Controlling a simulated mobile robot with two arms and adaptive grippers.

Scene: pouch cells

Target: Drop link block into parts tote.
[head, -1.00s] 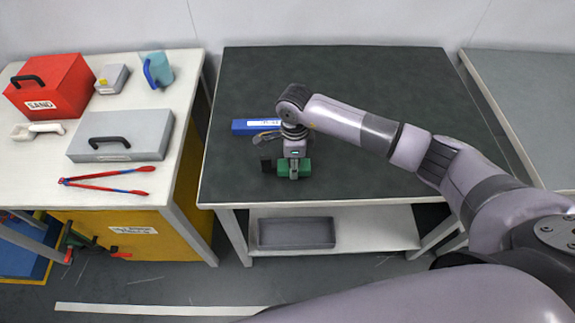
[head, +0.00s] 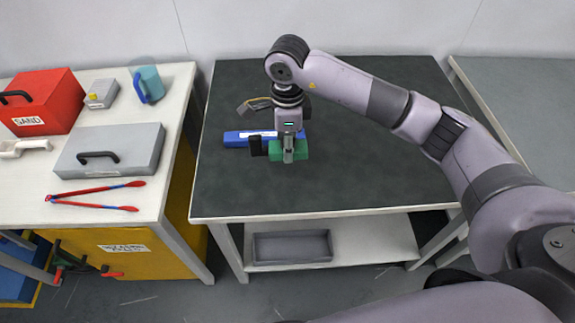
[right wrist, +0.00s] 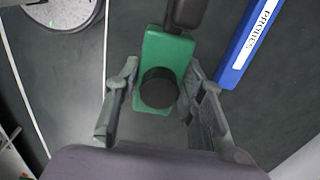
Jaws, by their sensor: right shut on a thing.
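The link block appears to be the green block (head: 276,151) with black parts. In the right wrist view the green block (right wrist: 166,50) has a round black knob and a black piece at its far end. My right gripper (head: 288,155) is shut on it, with a finger on each side, and holds it above the dark table. A shallow grey tray (head: 292,261) lies on the lower shelf under this table; it may be the parts tote, but no label shows. My left gripper is not in view.
A blue box (head: 236,139) labelled PROBES lies on the dark table (head: 390,180), close behind the block. The table's right part is clear.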

